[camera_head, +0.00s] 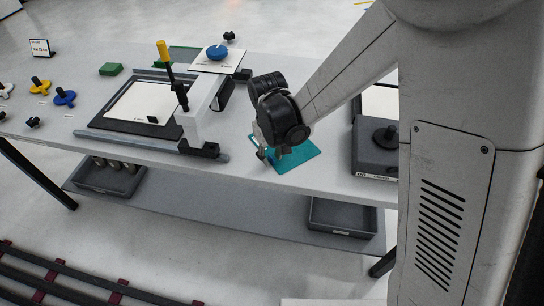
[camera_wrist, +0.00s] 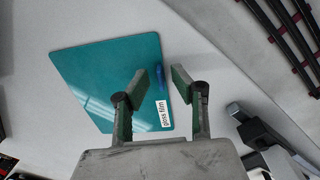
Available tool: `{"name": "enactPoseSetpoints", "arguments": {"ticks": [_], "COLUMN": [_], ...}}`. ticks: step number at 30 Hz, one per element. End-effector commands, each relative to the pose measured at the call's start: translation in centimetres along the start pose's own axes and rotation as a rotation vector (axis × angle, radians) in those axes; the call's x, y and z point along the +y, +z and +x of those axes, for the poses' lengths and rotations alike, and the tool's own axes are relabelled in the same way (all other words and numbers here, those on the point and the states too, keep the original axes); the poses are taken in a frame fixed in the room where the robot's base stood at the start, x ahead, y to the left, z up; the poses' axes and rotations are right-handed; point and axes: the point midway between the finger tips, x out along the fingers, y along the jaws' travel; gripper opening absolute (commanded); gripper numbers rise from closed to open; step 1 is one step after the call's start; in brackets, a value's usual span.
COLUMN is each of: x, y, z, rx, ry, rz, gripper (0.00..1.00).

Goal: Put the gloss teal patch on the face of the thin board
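The gloss teal patch (camera_wrist: 92,78) lies flat on the white table; it also shows in the head view (camera_head: 300,160), partly hidden by my arm. It bears a white label reading "gloss film". A small dark blue piece (camera_wrist: 160,77) shows at its edge. My gripper (camera_wrist: 160,84) is open, with its two fingertips apart over that edge and nothing held between them. In the head view my gripper (camera_head: 264,153) is at the patch's left side. A white board (camera_head: 140,103) lies in a dark frame on the left; I cannot tell its thickness.
A white carriage with a yellow-topped handle (camera_head: 163,52) stands beside the framed board. Behind it a white plate (camera_head: 207,66) carries a blue round knob (camera_head: 217,52). A grey block with a black knob (camera_head: 376,155) stands right of the patch. Coloured knobs (camera_head: 64,98) stand at far left.

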Motion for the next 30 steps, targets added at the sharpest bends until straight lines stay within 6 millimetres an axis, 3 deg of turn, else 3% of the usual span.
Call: {"name": "enactPoseSetpoints", "arguments": {"ticks": [18,30], "x": [0.0,0.5], "y": [0.0,0.6], "z": [-10.1,-11.8], "rx": [0.0,0.012], "ry": [0.0,0.001], "rz": [-0.001,0.014], "gripper": [0.24,0.24]}}
